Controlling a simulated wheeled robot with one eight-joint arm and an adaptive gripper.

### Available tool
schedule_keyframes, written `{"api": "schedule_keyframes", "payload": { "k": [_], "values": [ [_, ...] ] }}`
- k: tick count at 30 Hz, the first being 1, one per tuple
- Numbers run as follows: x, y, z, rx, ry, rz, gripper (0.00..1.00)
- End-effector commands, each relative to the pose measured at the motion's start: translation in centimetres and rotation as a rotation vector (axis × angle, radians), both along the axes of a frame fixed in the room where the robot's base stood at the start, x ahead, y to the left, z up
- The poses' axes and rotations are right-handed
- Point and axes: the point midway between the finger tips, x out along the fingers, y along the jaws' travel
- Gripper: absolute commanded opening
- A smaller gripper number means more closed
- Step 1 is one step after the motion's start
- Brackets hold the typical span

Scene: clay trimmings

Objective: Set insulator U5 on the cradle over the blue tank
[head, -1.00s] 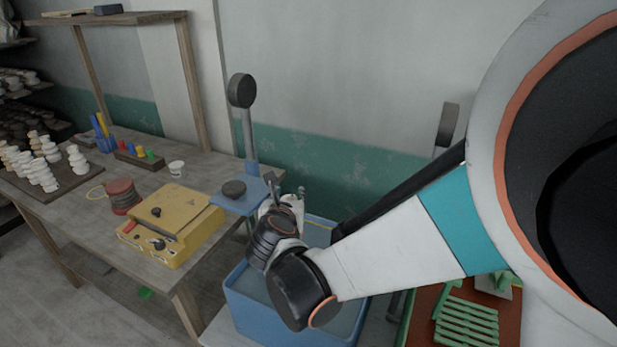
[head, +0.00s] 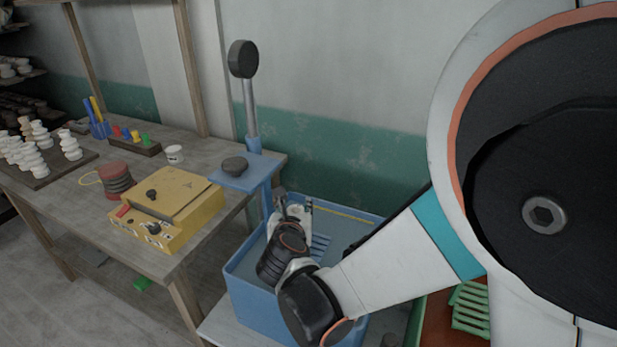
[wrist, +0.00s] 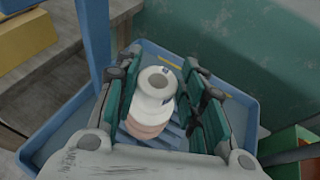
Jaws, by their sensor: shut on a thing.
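A white insulator (wrist: 155,82) with a pinkish lower part stands between the green-padded fingers of my gripper (wrist: 162,90) in the wrist view. My gripper is shut on it. A dark mark shows on its side, too small to read. The blue tank (head: 250,302) is below my gripper, which also shows in the head view (head: 294,210). Blue slats, seemingly the cradle (head: 321,244), show over the tank; they also show below the insulator in the wrist view (wrist: 174,132). I cannot tell whether the insulator touches them. My wrist and arm hide part of the tank.
A blue post with a small plate (head: 240,172) and dark round head (head: 243,59) stands at the tank's left rear. A yellow box (head: 168,210) sits on the wooden bench (head: 75,200). A green rack (head: 470,308) lies right of the tank. The wall is close behind.

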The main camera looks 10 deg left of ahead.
Motion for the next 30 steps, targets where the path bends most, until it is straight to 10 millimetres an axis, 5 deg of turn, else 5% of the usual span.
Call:
{"api": "schedule_keyframes", "payload": {
  "k": [8, 9, 12, 30],
  "values": [
    [0.01, 0.01, -0.12, 0.000, -0.001, 0.000, 0.00],
    [0.01, 0.00, -0.21, 0.000, 0.000, 0.000, 0.39],
    [0.01, 0.00, -0.11, 0.000, 0.000, 0.000, 0.57],
    [-0.17, -0.07, 0.78, 0.001, 0.000, -0.004, 0.57]
  ]
}}
